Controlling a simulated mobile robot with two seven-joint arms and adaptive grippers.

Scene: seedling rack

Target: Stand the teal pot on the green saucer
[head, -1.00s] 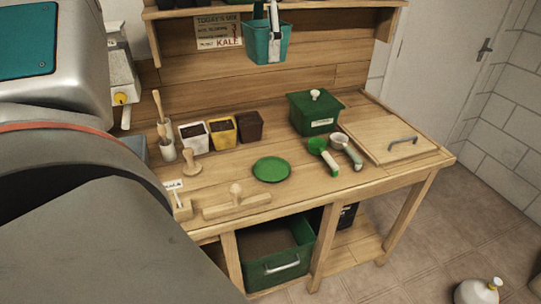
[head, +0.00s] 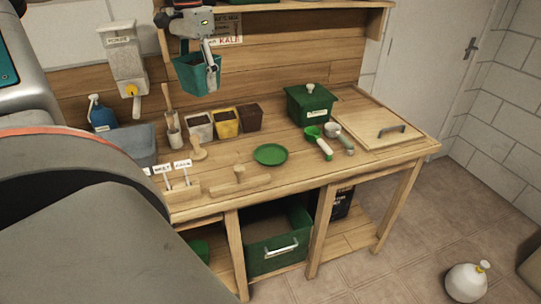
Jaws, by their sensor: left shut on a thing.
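The teal pot (head: 190,80) hangs in the air above the back left of the wooden bench, roughly upright with a slight tilt. My left gripper (head: 209,62) is shut on the pot's right wall near the rim. The green saucer (head: 270,154) lies flat and empty in the middle of the bench top, lower and to the right of the pot, well apart from it. My right gripper is not in view.
White, yellow and brown pots (head: 226,122) of soil stand in a row below the held pot. A green lidded box (head: 308,104) and two scoops (head: 318,142) are right of the saucer. A wooden tamper (head: 238,182) lies in front. The bench around the saucer is clear.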

